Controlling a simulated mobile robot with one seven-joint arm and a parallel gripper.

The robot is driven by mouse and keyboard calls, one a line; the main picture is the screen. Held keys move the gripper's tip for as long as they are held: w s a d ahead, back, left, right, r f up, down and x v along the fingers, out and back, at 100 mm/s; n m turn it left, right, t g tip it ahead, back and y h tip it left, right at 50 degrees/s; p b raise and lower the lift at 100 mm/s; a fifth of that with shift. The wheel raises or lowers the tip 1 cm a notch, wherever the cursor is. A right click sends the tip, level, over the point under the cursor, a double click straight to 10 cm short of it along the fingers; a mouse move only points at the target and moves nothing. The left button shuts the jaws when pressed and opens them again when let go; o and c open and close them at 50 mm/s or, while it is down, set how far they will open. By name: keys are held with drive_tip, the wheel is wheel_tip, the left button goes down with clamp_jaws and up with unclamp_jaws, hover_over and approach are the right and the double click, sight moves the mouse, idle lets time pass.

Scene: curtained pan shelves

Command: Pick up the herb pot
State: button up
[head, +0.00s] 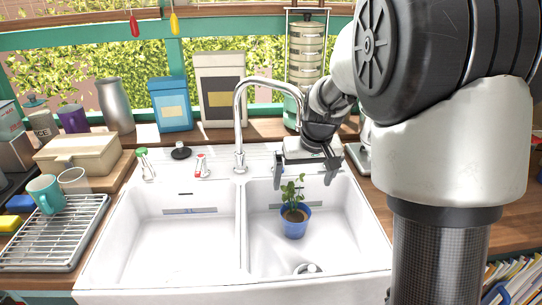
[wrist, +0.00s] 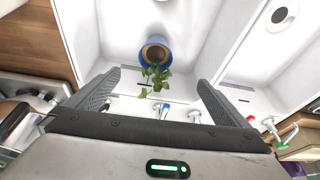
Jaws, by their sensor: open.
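The herb pot (head: 295,220) is a small blue pot with a green leafy plant, standing upright in the right basin of the white double sink (head: 170,245). My gripper (head: 304,182) is open and empty, above and behind the pot at the back of the right basin. In the wrist view the herb pot (wrist: 155,53) lies beyond the fingertips, with its leaves pointing toward the gap between the open fingers (wrist: 158,82). The fingers do not touch the pot.
A chrome faucet (head: 240,125) arches just left of my gripper, and a divider (head: 243,225) separates the basins. A drying rack (head: 50,240) with a teal mug (head: 45,194) stands at the left. The left basin is empty.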

sight(294, 216)
drive_tip(key=x, duration=1.4)
drive_tip(key=w+d+x, duration=0.1)
drive_tip(key=x, duration=0.6)
drive_tip(key=shift+w+f, duration=0.15)
drive_tip(key=shift+w, duration=0.05)
drive_tip(key=shift+c, duration=0.3)
drive_tip(key=c, duration=1.5)
